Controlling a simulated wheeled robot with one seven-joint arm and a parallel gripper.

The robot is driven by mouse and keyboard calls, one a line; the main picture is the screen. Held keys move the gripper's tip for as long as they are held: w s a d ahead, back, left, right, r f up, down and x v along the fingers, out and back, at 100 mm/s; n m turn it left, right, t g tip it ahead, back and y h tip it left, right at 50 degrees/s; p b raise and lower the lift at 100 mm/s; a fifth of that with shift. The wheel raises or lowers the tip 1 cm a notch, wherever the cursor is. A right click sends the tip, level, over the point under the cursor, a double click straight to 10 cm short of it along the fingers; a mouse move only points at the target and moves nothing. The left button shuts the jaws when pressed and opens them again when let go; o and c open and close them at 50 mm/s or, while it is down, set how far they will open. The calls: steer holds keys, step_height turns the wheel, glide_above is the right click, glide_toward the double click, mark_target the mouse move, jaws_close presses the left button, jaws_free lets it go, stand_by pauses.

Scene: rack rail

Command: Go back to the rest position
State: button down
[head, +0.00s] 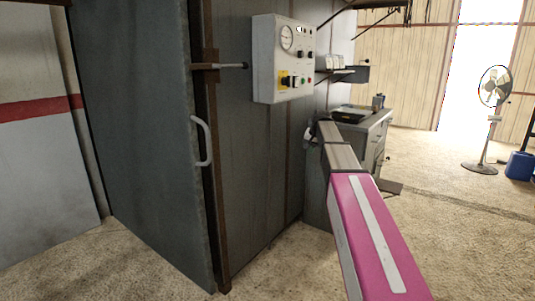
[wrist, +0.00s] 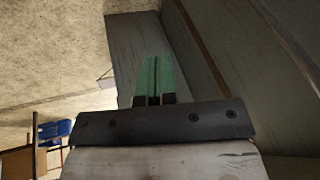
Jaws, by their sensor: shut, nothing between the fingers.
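My gripper (wrist: 155,65) shows in the wrist view with its two green fingers pressed together and nothing between them. In the head view my pink and grey arm reaches forward from the lower right, and its far end is beside the grey metal wall of the large cabinet (head: 255,170). The fingers cannot be made out clearly there. In the wrist view grey panels lie beyond the fingertips, with concrete floor to the left; I see no contact.
The cabinet's grey door (head: 140,140) with a pale handle (head: 203,142) stands at left. A control box (head: 284,58) juts from the wall. A workbench (head: 374,135) stands behind my arm. A fan (head: 487,120) and blue container (head: 520,166) are far right.

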steer(key=s+a+f+n+g+h, duration=0.1)
steer(key=s+f+n+g, duration=0.3)
steer(key=s+f, duration=2.9)
steer(key=s, duration=0.4)
steer(key=shift+s+a+f, duration=0.15)
steer(key=shift+s+a, duration=0.05)
steer(key=shift+a, duration=0.2)
